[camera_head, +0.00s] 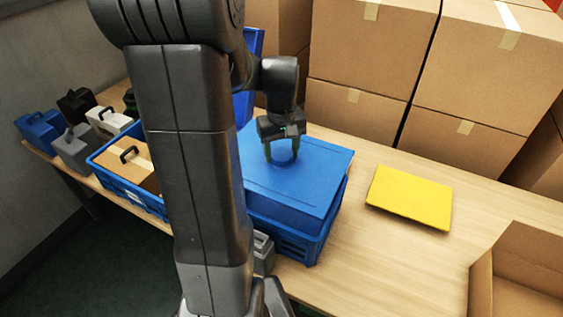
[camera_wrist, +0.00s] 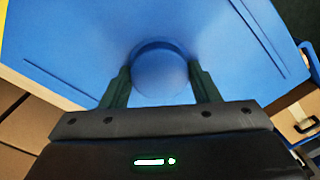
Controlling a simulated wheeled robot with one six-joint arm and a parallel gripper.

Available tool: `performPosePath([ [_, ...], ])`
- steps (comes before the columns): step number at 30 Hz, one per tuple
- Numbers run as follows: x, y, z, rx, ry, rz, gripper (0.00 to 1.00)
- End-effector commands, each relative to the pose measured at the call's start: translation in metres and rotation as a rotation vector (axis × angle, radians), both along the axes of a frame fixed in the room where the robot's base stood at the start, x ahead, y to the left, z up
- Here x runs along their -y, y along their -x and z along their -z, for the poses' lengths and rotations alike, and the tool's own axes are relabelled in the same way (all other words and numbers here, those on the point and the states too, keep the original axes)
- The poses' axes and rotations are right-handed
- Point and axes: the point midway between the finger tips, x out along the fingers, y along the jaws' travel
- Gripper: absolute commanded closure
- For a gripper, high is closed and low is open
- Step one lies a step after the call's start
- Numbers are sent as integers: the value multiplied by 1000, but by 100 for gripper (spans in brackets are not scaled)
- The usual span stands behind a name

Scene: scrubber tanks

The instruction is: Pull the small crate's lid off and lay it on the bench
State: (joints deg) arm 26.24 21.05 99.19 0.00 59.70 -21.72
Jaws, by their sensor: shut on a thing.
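The small crate (camera_head: 290,238) is blue with slotted sides and stands on the wooden bench (camera_head: 365,262). Its flat blue lid (camera_head: 315,168) sits on top of the crate and looks slightly askew to it. My gripper (camera_head: 282,155) points down at the lid and is shut on the round blue knob on it. In the wrist view the two dark fingers of my gripper (camera_wrist: 162,85) stand on either side of the knob (camera_wrist: 161,72), and the lid (camera_wrist: 225,45) fills most of the picture. My arm hides the crate's left side in the head view.
A yellow panel (camera_head: 410,197) lies flat on the bench right of the crate. An open cardboard box (camera_head: 520,275) is at the lower right. Stacked cartons (camera_head: 365,60) stand behind. A blue crate (camera_head: 125,192) with a handled case and several other cases are at left.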

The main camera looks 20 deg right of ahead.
Motion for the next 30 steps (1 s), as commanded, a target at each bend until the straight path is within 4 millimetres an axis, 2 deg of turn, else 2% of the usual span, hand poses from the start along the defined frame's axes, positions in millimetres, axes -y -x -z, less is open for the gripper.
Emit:
performPosePath([
  [5,0,0,-10,0,0,0,74],
  [30,0,0,-22,0,0,0,74],
])
